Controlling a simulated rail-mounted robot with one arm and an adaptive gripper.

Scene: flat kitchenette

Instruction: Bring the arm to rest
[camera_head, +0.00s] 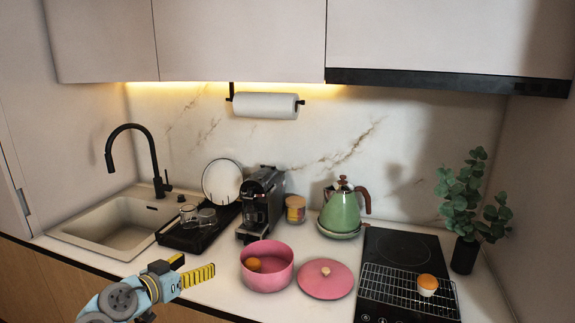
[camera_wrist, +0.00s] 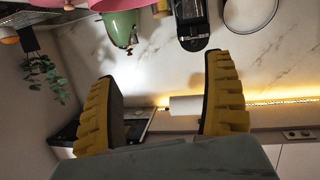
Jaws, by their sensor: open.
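My gripper (camera_head: 195,268) is at the lower left of the head view, in front of the counter edge near the sink. In the wrist view its two yellow ribbed fingers (camera_wrist: 165,105) stand wide apart. Nothing is between them, and the gripper is open and empty. The wrist view is upside down and looks toward the back wall. My arm shows only in part at the bottom of the head view.
A pink pot (camera_head: 267,276) holding an orange item is right of my gripper, its lid (camera_head: 326,279) beside it. Behind are a drying rack (camera_head: 185,240), a coffee machine (camera_head: 262,205) and a green kettle (camera_head: 341,212). A wire rack (camera_head: 385,281) lies on the cooktop (camera_head: 402,247). The sink (camera_head: 120,222) is empty.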

